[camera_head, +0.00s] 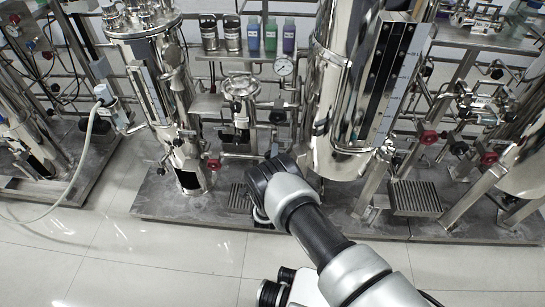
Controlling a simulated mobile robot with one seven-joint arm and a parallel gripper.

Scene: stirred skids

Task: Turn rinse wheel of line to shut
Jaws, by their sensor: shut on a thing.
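My arm reaches in from the lower right, and its dark wrist end with my gripper (268,160) is at the low pipework between two steel vessels. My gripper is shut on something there. The jaws and what they hold are hidden behind the wrist, so I cannot tell which wheel it is. A small red handwheel (214,163) shows left of my gripper, clear of it. Other red wheels show on the right, one beside the large column (429,137) and one further right (488,160). No label naming the rinse wheel is readable.
A tall steel vessel (160,85) stands left of my gripper. A large steel column (335,90) stands close on its right. A pressure gauge (283,66) and a shelf with bottles (271,35) are behind. The tiled floor (150,255) in front is clear.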

